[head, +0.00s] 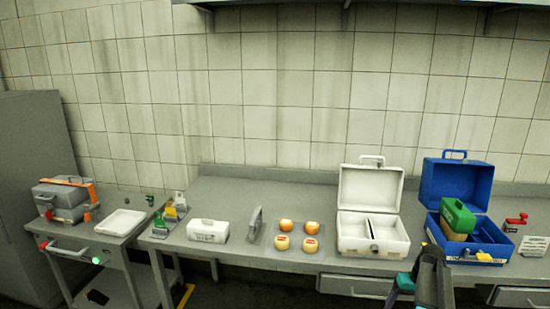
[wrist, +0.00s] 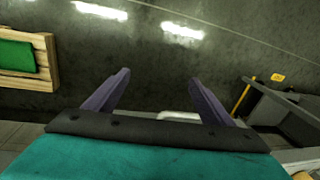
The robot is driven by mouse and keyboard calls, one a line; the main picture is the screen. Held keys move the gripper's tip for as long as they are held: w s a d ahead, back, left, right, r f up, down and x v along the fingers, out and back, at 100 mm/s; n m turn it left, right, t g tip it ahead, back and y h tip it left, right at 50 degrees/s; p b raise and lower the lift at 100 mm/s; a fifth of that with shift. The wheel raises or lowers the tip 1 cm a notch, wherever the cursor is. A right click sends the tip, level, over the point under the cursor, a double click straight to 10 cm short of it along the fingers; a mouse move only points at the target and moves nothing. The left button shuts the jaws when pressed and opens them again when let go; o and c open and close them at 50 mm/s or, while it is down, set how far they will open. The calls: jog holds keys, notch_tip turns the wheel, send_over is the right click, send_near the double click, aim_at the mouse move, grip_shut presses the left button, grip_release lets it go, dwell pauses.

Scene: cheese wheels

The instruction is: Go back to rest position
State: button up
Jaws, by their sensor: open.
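My gripper (wrist: 158,78) is open and empty in the wrist view, with its two purple fingers spread apart over a dark, shiny surface. In the head view my gripper (head: 394,292) shows in part at the bottom right, low in front of the bench edge, beside my dark arm link. Several cheese wheels (head: 282,243) sit on a thin mat in the middle of the bench, orange ones behind and pale yellow ones in front. My gripper is apart from them and touches nothing that I can see.
An open white case (head: 395,236) and an open blue case (head: 433,228) holding a green box (head: 457,216) stand on the bench (head: 300,186). A white box (head: 208,231) and a grey handled piece (head: 254,224) are left of the cheese. A side cart (head: 70,236) bears a white tray (head: 121,222).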

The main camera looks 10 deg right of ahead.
jog(key=s+a+f+g, duration=0.1)
jog(key=s+a+f, duration=0.2)
jog(key=a+f, duration=0.4)
jog(key=s+a+f+n+g, duration=0.1)
jog(key=s+a+f, duration=0.1)
jog(key=a+f, duration=0.5)
jog(key=s+a+f+g, duration=0.1)
jog(key=s+a+f, duration=0.3)
jog(key=a, duration=0.5)
jog(key=s+a+f+g, duration=0.1)
jog(key=s+a+f, duration=0.3)
jog(key=s, duration=0.3)
jog(key=s+a+f+n+g+h+b, duration=0.1)
jog(key=s+a+f, duration=0.3)
jog(key=s+a, duration=0.2)
jog(key=s+a+f+n+g, duration=0.1)
jog(key=s+a+f, duration=0.3)
jog(key=s, duration=0.3)
jog(key=shift+s+a+f+g+h, duration=0.3)
jog(key=shift+s+a+f+h, duration=0.1)
jog(key=shift+a, duration=0.1)
jog(key=shift+r, duration=0.1)
